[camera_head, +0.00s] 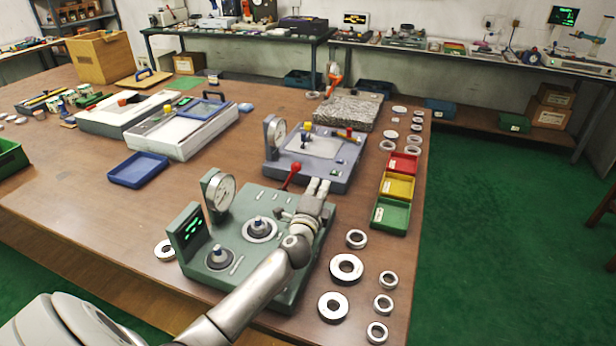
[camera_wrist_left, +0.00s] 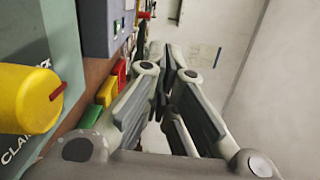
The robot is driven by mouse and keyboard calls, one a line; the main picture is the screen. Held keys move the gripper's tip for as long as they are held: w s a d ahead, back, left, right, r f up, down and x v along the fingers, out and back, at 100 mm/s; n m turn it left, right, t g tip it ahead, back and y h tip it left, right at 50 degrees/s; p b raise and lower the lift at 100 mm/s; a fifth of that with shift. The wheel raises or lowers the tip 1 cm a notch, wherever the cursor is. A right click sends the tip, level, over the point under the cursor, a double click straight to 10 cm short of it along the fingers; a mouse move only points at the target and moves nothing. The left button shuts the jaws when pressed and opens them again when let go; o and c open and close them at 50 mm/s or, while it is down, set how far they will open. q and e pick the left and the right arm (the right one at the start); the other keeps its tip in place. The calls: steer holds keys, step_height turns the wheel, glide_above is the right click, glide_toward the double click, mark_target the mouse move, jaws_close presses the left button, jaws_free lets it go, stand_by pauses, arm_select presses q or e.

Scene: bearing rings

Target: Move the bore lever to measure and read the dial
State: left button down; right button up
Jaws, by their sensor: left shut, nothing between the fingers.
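The green measuring fixture (camera_head: 238,268) stands at the front of the table, with a round dial (camera_head: 222,193) and a lit green readout (camera_head: 190,232). A ring (camera_head: 259,229) sits around one post; a second post (camera_head: 219,257) looks bare. A red-handled lever (camera_head: 291,176) rises at the fixture's back edge. My left gripper (camera_head: 318,186) is shut and empty over the fixture's back right corner, right of the red handle and apart from it. Its fingers also show in the left wrist view (camera_wrist_left: 172,75), with a yellow knob (camera_wrist_left: 25,98) at left. My arm hides part of the fixture. The dial reading is too small to tell.
A grey-blue fixture (camera_head: 285,168) stands just behind. Red (camera_head: 403,162), yellow (camera_head: 397,186) and green (camera_head: 390,214) trays line the right edge. Several loose rings, including a large one (camera_head: 346,268), lie right of the green fixture. A blue tray (camera_head: 138,169) sits left.

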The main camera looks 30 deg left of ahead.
arm_select(q)
steer(key=shift+a+x, duration=0.2)
steer(key=shift+x, duration=1)
steer(key=shift+s+a+r+p, duration=0.1)
steer(key=shift+a+p, duration=0.15)
steer(key=shift+a, duration=0.35)
steer(key=shift+s+a+r+p, duration=0.1)
steer(key=shift+s+a+p, duration=0.1)
steer(key=shift+a, duration=0.95)
